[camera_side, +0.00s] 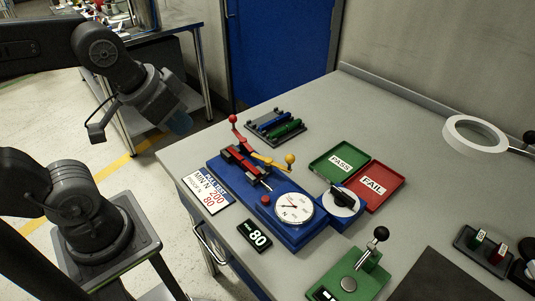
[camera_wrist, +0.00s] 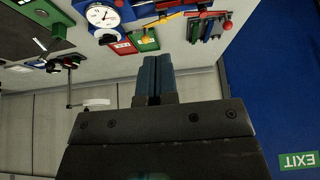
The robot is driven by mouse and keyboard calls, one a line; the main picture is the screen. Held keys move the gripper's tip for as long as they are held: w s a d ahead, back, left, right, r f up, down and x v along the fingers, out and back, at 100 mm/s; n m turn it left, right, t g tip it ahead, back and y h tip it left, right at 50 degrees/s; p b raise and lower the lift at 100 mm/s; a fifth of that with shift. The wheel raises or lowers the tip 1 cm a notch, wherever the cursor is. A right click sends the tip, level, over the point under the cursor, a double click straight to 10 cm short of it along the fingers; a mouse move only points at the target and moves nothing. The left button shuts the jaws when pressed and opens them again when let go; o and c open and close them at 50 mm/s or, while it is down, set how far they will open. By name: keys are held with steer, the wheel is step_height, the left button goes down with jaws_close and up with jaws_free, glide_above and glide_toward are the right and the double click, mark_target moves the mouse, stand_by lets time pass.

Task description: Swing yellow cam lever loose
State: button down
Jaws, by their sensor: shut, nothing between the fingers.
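The yellow cam lever (camera_side: 272,162) with its yellow ball end sits on the blue tester base (camera_side: 291,236), pointing right towards the back of the dial. In the wrist view the yellow lever (camera_wrist: 168,16) shows small at the top. A red lever (camera_side: 241,134) with a red ball stands up beside it. A round white dial (camera_side: 293,208) is on the base. My gripper (camera_side: 180,122) hangs off the table's left edge, well apart from the lever. Its blue fingers (camera_wrist: 154,62) are together and empty in the wrist view.
A rack with green and blue pieces (camera_side: 276,126) stands behind the tester. Green PASS (camera_side: 339,160) and red FAIL (camera_side: 374,186) trays lie to the right. A sign (camera_side: 207,194) and an 80 display (camera_side: 254,237) are in front. The back right table is mostly clear.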

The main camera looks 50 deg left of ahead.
steer(key=w+d+r+n+g, duration=0.1)
steer(key=w+g, duration=0.2)
steer(key=w, duration=1)
steer(key=w+d+r+n+g, duration=0.15)
steer(key=w+g, duration=0.25)
steer(key=w, duration=0.8)
steer(key=w+f+n+g+h, duration=0.1)
steer(key=w+f+g, duration=0.1)
steer(key=w+f, duration=0.4)
steer(key=s+d+r+x, duration=0.1)
steer(key=s+x, duration=0.1)
steer(key=x, duration=1)
steer(key=shift+s+d+f, duration=0.4)
steer(key=shift+f, duration=0.05)
